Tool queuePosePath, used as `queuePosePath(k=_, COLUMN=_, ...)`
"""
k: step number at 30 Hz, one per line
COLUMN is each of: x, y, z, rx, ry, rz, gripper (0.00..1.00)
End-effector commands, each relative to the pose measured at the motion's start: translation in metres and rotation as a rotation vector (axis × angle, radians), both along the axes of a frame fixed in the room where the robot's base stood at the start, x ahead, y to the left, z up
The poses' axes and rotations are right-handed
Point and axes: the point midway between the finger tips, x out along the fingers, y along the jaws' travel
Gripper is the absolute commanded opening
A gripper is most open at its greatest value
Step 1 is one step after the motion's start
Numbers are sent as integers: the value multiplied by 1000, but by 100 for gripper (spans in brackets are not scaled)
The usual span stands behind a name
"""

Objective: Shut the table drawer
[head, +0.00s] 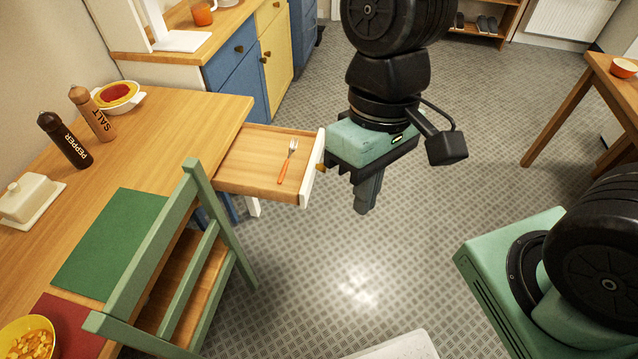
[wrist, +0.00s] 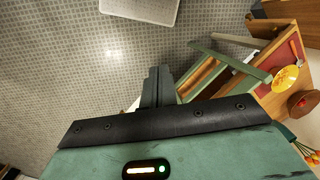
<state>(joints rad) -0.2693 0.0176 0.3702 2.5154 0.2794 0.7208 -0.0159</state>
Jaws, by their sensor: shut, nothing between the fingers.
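The table drawer (head: 252,160) is open, pulled out from the end of the wooden table (head: 180,106). Its white front (head: 313,170) has a small knob (head: 320,167) and faces the right of the head view. A fork with an orange handle (head: 287,163) lies inside the drawer. My gripper (head: 367,194) is shut and empty, pointing down just right of the drawer front, with a gap seen between them in the head view. In the wrist view my gripper's fingers (wrist: 158,86) are together and hide most of the drawer behind them.
A green chair (head: 170,260) stands at the table's near side, close to the drawer. Blue and yellow cabinets (head: 256,62) stand behind the table. Another wooden table (head: 610,90) is at the right. The floor around my gripper is clear. A pale tray-like object (wrist: 140,8) lies on the floor.

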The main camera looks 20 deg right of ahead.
Motion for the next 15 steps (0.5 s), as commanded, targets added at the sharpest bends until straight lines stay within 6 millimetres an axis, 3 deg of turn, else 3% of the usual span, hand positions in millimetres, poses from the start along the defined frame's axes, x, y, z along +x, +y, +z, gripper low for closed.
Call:
queuePosePath(k=1, x=7, y=-3, z=-41, rx=14, ry=92, rz=-109, gripper=0)
queuePosePath(k=3, x=16, y=-3, z=-73, rx=47, ry=219, rz=-263, gripper=0)
queuePosePath(k=8, x=46, y=-3, z=-137, rx=163, ry=496, rz=-608, gripper=0)
queuePosePath(k=15, x=119, y=-22, z=-228, rx=443, ry=874, rz=-1109, gripper=0)
